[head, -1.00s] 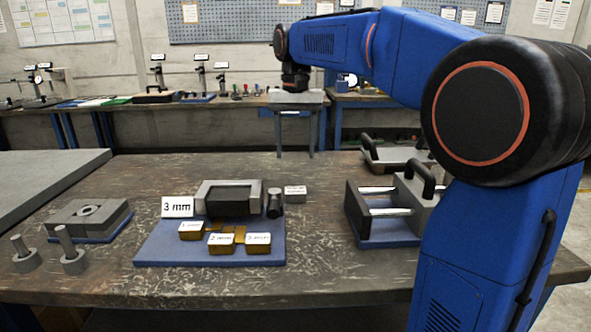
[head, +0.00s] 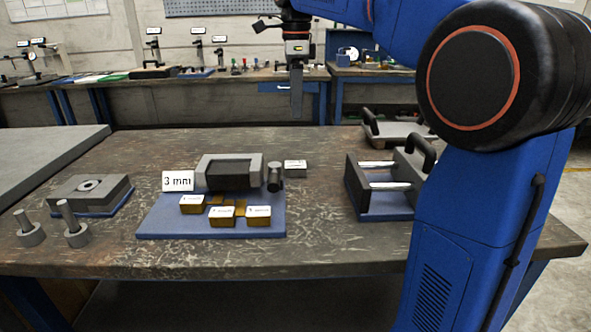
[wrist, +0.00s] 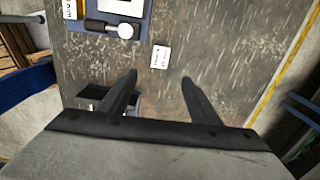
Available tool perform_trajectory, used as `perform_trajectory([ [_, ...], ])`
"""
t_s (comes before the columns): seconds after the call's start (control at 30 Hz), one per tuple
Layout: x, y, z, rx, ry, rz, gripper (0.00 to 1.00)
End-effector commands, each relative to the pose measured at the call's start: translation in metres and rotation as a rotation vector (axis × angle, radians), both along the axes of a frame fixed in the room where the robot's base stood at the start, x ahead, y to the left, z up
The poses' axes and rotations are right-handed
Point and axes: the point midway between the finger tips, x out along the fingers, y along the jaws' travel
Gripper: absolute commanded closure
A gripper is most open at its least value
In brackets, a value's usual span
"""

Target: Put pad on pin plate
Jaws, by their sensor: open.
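My gripper (head: 296,112) hangs fingers-down above the far side of the bench, seen edge-on in the head view. In the wrist view the gripper (wrist: 159,77) is open and empty, its fingers wide apart over the bench top. I cannot tell for sure which things are the pad and the pin plate. Labelled brass-coloured blocks (head: 222,216) lie on a blue board (head: 165,228), in front of a grey slotted block (head: 206,170). A small block with a white label (head: 295,169) lies right of the board; its label shows ahead of the fingers in the wrist view (wrist: 160,57).
A fixture with two rods and a black handle (head: 357,186) stands at the right. A block with a ring (head: 72,190) and two upright pins (head: 75,235) stand at the left. A dark cylinder (head: 274,178) stands on the blue board. The bench front is clear.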

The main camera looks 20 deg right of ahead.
Motion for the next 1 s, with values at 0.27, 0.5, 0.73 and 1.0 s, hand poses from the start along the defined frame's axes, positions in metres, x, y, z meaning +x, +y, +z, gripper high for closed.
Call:
perform_trajectory([
  [0.27,0.000,0.000,-0.025,0.000,0.002,-0.032,0.43],
  [0.5,-0.001,0.000,-0.067,0.000,0.002,-0.030,0.43],
  [0.73,0.000,0.000,-0.105,0.000,0.001,-0.030,0.43],
  [1.0,0.000,0.000,-0.123,0.000,0.000,-0.030,0.43],
])
